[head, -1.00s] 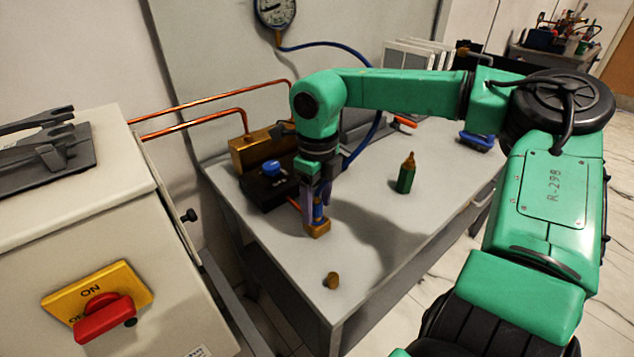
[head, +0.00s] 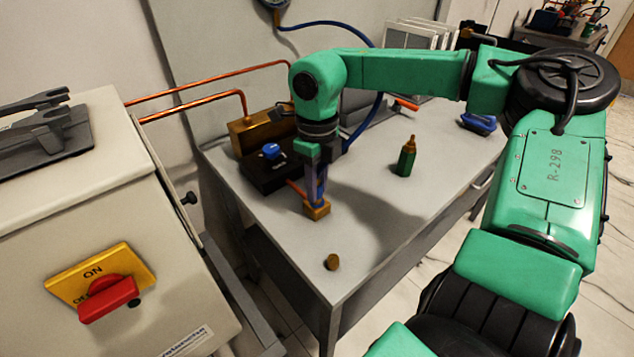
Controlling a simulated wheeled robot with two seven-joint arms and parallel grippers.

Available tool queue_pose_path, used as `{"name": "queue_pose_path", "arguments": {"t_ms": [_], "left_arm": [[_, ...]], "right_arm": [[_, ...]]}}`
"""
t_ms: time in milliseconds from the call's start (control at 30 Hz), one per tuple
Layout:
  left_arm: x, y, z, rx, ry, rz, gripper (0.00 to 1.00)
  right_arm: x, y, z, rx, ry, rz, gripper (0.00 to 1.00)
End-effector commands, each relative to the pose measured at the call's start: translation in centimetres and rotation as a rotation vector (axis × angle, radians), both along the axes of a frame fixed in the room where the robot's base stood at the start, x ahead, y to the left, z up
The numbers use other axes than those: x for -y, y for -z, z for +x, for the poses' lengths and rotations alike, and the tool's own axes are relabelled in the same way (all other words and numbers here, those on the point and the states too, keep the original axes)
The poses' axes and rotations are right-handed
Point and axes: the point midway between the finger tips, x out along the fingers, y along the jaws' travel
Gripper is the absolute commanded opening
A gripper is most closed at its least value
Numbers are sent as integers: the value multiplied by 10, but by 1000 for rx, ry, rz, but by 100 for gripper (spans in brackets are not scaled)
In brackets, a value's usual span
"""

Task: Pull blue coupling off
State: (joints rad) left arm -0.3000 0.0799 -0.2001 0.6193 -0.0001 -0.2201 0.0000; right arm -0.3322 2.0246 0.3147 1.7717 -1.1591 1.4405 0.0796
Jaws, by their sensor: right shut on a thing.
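My right gripper (head: 317,190) points down at the bench, its fingers shut on the blue coupling (head: 318,198). Only a little of the coupling's blue shows between and below the fingers. Right under it is a small brass block (head: 317,211) on the bench top. The coupling looks upright and still in contact with the block, though the fingers hide much of the joint. An orange-red pipe runs to the block from the left. My left gripper is not in view.
A dark box with a blue knob (head: 271,151) and a brass block (head: 262,130) stand left of the gripper. A green bottle (head: 406,159) stands to the right. A small brass cap (head: 332,262) lies near the front corner. A cabinet with a red switch (head: 108,298) is at left.

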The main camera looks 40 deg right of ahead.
Motion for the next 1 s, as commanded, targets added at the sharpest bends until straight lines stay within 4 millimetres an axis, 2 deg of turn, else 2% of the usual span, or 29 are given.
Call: {"name": "queue_pose_path", "arguments": {"t_ms": [800, 1000], "left_arm": [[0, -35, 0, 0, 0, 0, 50], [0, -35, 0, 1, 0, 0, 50]], "right_arm": [[0, -49, 0, -1, 0, 0, 0], [0, -50, 0, -1, 0, 1, 0]]}}
